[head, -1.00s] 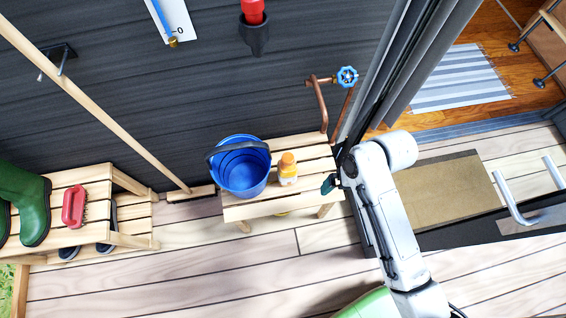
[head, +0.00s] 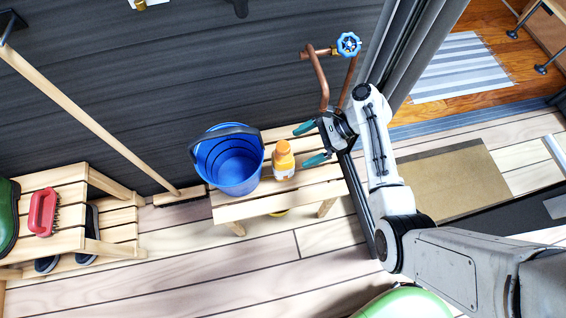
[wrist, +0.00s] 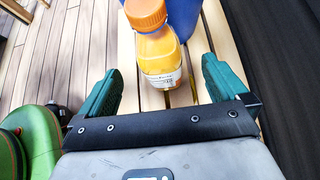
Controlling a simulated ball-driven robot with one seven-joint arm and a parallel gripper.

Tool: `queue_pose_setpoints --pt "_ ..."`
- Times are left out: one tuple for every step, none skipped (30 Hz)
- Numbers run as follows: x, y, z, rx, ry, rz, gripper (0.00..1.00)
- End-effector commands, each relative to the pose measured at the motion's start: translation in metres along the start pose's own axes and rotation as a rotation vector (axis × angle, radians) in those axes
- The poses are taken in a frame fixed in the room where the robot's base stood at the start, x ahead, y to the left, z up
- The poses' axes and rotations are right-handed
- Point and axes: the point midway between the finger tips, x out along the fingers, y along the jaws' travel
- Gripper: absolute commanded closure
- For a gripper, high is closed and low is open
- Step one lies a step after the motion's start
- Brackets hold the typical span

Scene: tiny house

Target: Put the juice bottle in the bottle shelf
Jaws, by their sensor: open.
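The juice bottle (head: 284,161), with an orange cap and a white label, stands upright on a slatted wooden bench (head: 330,190), right beside a blue bucket. My gripper (head: 307,144) is open just to the right of the bottle, its teal fingers pointing at it. In the wrist view the bottle (wrist: 160,52) stands ahead of and between the two open fingers of my gripper (wrist: 162,80). The fingers do not grip it. I see no bottle shelf that I can make out.
The blue bucket (head: 229,162) stands close on the bottle's left. Copper pipes with a blue valve wheel (head: 348,44) rise behind my gripper. A wooden shoe rack (head: 75,240) with a red brush (head: 43,212) is at the left. A doormat (head: 455,184) lies at the right.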

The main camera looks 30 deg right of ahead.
Motion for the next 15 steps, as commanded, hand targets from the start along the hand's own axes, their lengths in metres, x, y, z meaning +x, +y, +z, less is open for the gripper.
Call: queue_pose_setpoints --pt "0.010 0.001 -0.001 -0.001 0.000 0.003 0.00" --pt "0.014 0.001 -0.001 -0.002 0.001 0.003 0.00" --pt "0.019 0.000 -0.001 -0.002 0.001 0.002 0.00" --pt "0.023 0.000 -0.001 -0.003 0.001 0.002 0.00" --pt "0.025 0.001 -0.001 -0.003 0.001 0.002 0.00" --pt "0.028 0.001 -0.001 -0.003 0.002 0.001 0.00" --pt "0.030 0.000 0.000 -0.003 0.002 0.000 0.00" --pt "0.031 0.001 0.000 -0.003 0.002 0.000 0.00" --pt "0.034 0.001 0.000 -0.003 0.002 0.000 0.00" --pt "0.036 0.001 0.000 -0.004 0.002 0.001 0.00" --pt "0.039 0.002 -0.001 -0.004 0.002 0.002 0.00" --pt "0.044 0.002 -0.001 -0.004 0.002 0.002 0.00" --pt "0.049 0.003 -0.001 -0.004 0.003 0.002 0.00" --pt "0.054 0.003 0.000 -0.004 0.003 0.004 0.00" --pt "0.060 0.004 0.000 -0.004 0.003 0.004 0.00"
